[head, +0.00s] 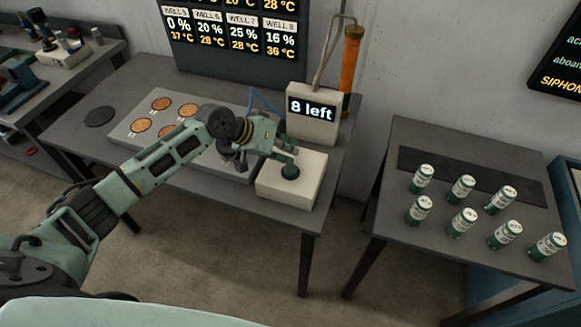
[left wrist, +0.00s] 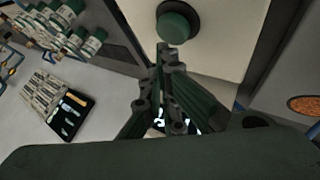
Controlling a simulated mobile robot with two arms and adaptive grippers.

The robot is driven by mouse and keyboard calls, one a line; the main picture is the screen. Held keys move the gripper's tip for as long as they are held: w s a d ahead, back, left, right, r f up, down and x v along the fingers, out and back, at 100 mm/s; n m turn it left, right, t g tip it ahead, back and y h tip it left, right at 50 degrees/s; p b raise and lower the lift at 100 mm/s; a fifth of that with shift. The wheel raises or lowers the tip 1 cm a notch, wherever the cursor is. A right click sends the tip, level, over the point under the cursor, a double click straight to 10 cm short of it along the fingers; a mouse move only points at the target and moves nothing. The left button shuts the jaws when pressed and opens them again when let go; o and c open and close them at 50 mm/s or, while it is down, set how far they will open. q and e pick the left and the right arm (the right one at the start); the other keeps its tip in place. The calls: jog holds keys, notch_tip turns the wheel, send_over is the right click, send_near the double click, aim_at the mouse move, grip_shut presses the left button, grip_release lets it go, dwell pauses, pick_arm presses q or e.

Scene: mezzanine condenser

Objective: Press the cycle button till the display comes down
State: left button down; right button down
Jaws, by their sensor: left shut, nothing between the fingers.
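The cycle button (head: 290,172) is a dark green round knob on top of a cream box (head: 305,190) at the table's front right corner. The display (head: 312,108) behind it reads "8 left". My left gripper (head: 288,158) is shut and empty, with its fingertips right at the button in the head view. In the left wrist view the button (left wrist: 178,22) shows just beyond the closed fingertips (left wrist: 166,48). I cannot tell whether they touch it. My right gripper is not in view.
A plate with several orange round wells (head: 160,103) lies on the table left of my arm. A wall board (head: 236,35) lists well percentages and temperatures. Several green cans (head: 462,188) stand on the right table (head: 400,232). An orange cylinder (head: 350,58) hangs behind the display.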

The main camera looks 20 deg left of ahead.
pick_arm(q)
jog(key=shift+f, duration=0.15)
jog(key=shift+f, duration=0.25)
jog(key=shift+f+b, duration=0.45)
jog(key=shift+f, duration=0.2)
dwell(0.6)
jog(key=shift+r, duration=0.15)
jog(key=shift+r+p, duration=0.9)
jog(key=shift+p, duration=0.1)
notch_tip(320, 180, up, 5)
jog(key=p, duration=0.4)
jog(key=shift+p, duration=0.35)
